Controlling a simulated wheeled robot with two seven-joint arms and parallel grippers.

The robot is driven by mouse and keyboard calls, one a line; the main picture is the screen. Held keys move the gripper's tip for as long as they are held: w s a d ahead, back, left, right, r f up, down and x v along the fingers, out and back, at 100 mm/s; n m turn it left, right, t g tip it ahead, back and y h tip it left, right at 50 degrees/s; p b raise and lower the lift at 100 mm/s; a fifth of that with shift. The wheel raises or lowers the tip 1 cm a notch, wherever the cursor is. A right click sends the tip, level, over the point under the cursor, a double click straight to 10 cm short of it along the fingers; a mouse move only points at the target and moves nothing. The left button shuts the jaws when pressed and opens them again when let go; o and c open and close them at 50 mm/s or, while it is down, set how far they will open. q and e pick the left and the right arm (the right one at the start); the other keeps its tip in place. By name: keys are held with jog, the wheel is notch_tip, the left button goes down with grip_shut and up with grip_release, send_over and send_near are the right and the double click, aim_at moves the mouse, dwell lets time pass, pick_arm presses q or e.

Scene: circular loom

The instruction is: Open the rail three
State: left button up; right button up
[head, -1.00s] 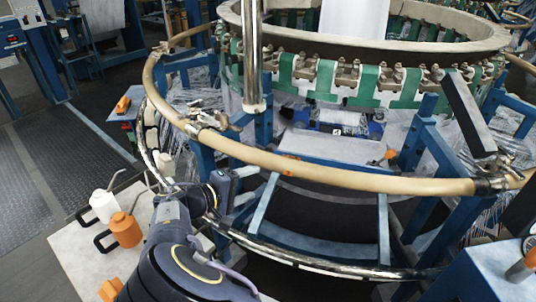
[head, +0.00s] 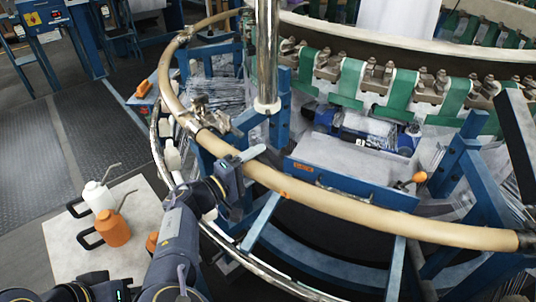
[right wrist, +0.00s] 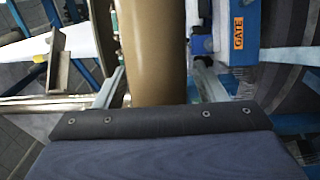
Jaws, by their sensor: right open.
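The tan curved rail (head: 350,209) runs across the head view in front of the loom, from a metal clamp joint (head: 212,118) to a dark end fitting at the right. My right gripper (head: 240,165) is at this rail, just right of the clamp joint. In the right wrist view the rail (right wrist: 152,45) passes between the two spread fingers of the right gripper (right wrist: 158,88). The jaws are open, with gaps visible beside the rail. An orange GATE label (right wrist: 239,36) sits on a blue part to the right. My left gripper is not seen.
A chrome post (head: 267,55) rises behind the rail. Another tan rail section (head: 171,90) curves away at the left. A pale board (head: 65,235) holds a white can (head: 98,197) and an orange can (head: 115,230). Dark floor lies open at the left.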

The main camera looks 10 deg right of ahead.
jog(key=shift+d, duration=0.1)
jog(key=c, duration=1.4)
jog(key=s+d+r+m+g+y+p, duration=0.15)
jog(key=d+r+p, duration=0.4)
jog(key=r, duration=0.95)
jog(key=d+r+m+y+p, duration=0.2)
jog(key=r+p, duration=0.6)
jog(key=r, duration=0.7)
jog(key=s+d+r+m+y+p, duration=0.1)
jog(key=d+r+p, duration=0.1)
jog(key=d+r, duration=0.5)
jog(key=s+d+r+m+y+p, duration=0.1)
jog(key=d+r+y+p, duration=0.1)
jog(key=d+r, duration=0.5)
jog(key=s+d+r+m+y+p, duration=0.1)
jog(key=s+d+r+y, duration=0.1)
jog(key=d+r, duration=0.5)
jog(key=shift+s+d+r+m+g+p, duration=0.1)
jog(key=shift+d+m+g+p, duration=0.1)
jog(key=shift+d, duration=0.25)
jog(key=shift+d+r+m+g+p, duration=0.1)
jog(key=shift+d+p, duration=0.1)
jog(key=shift+d, duration=0.2)
